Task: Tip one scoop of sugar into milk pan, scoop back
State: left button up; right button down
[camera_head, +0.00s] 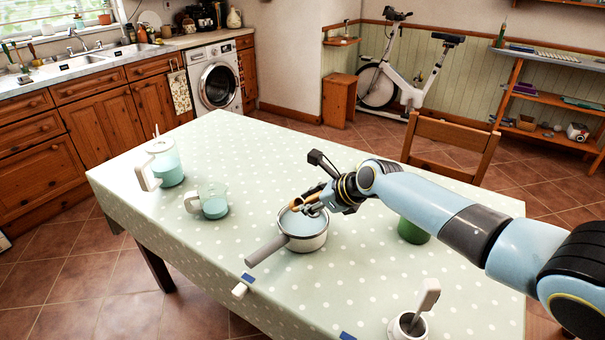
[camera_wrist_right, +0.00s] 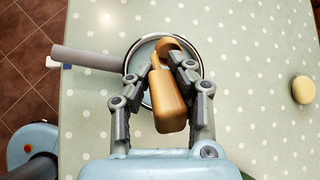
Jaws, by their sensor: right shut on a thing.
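The milk pan (camera_head: 304,243) stands on the table with its grey handle pointing front left. It also shows in the right wrist view (camera_wrist_right: 137,55) beneath the fingers. My right gripper (camera_head: 313,200) is shut on a wooden scoop (camera_head: 301,201) and holds it over the pan. In the right wrist view the scoop (camera_wrist_right: 168,98) lies between the fingertips (camera_wrist_right: 164,82), its curved head over the pan. I cannot tell whether sugar is in it. A green container (camera_head: 412,233) stands behind my right forearm, its top hidden. My left gripper is not in view.
A glass jug (camera_head: 165,165) and a glass cup (camera_head: 214,205) stand left of the pan. A white pot (camera_head: 408,328) with a pale utensil is at the front right. A round beige thing (camera_wrist_right: 303,89) is right in the wrist view. A chair (camera_head: 450,140) stands behind the table.

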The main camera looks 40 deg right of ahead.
aim_at(295, 205)
jog(key=shift+f, duration=0.1)
jog(key=w+r+g+h+p, duration=0.1)
jog(key=p, duration=0.3)
jog(key=w+a+r+g+p, duration=0.1)
jog(key=g+p, duration=0.1)
jog(key=p, duration=0.2)
jog(key=shift+a+r+h, duration=0.1)
jog(key=shift+h, duration=0.3)
jog(key=shift+w+a+f+g, duration=0.1)
jog(key=shift+f+g, duration=0.15)
jog(key=shift+g, duration=0.35)
jog(key=shift+f+h, duration=0.15)
jog(key=shift+h, duration=0.15)
